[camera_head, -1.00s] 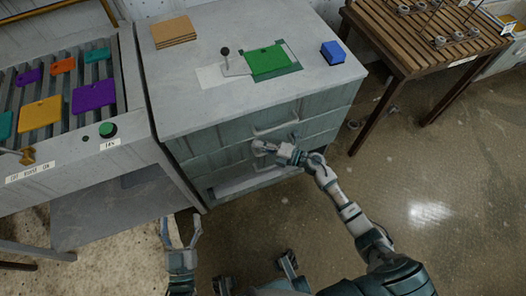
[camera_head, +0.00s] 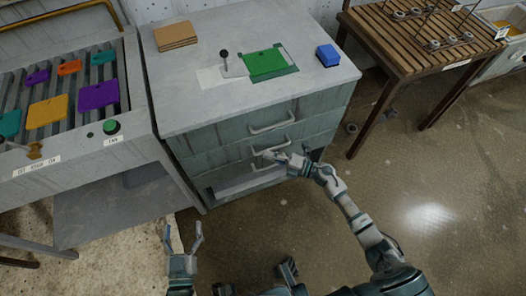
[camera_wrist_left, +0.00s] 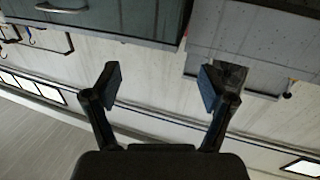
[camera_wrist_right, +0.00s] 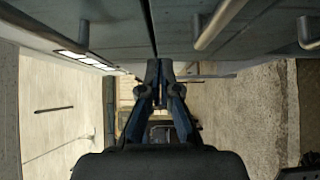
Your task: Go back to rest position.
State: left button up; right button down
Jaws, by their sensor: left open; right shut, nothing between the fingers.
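In the head view my right gripper (camera_head: 268,155) is in front of the grey drawer cabinet (camera_head: 225,98), close to its handles. In the right wrist view its fingers (camera_wrist_right: 158,72) are shut together with nothing between them. A drawer handle (camera_wrist_right: 220,24) shows there beside the fingertips, apart from them. My left gripper (camera_head: 183,230) is low in the head view, left of the cabinet's lower front. Its fingers (camera_wrist_left: 160,85) are spread with nothing between them in the left wrist view.
The cabinet top holds a green plate (camera_head: 267,64), a blue block (camera_head: 328,55), brown sheets (camera_head: 176,35) and a black-knobbed lever (camera_head: 224,54). A roller rack with coloured plates (camera_head: 48,110) stands left, a slatted wooden table (camera_head: 425,40) right. Open floor (camera_head: 450,170) lies at right.

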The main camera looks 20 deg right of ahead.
pick_arm(q)
jog(key=shift+a+f+g+p, duration=0.15)
jog(key=shift+f+g+p, duration=0.15)
jog(key=shift+f+g, duration=0.55)
pick_arm(e)
jog(key=v, duration=0.6)
jog(key=shift+s, duration=0.3)
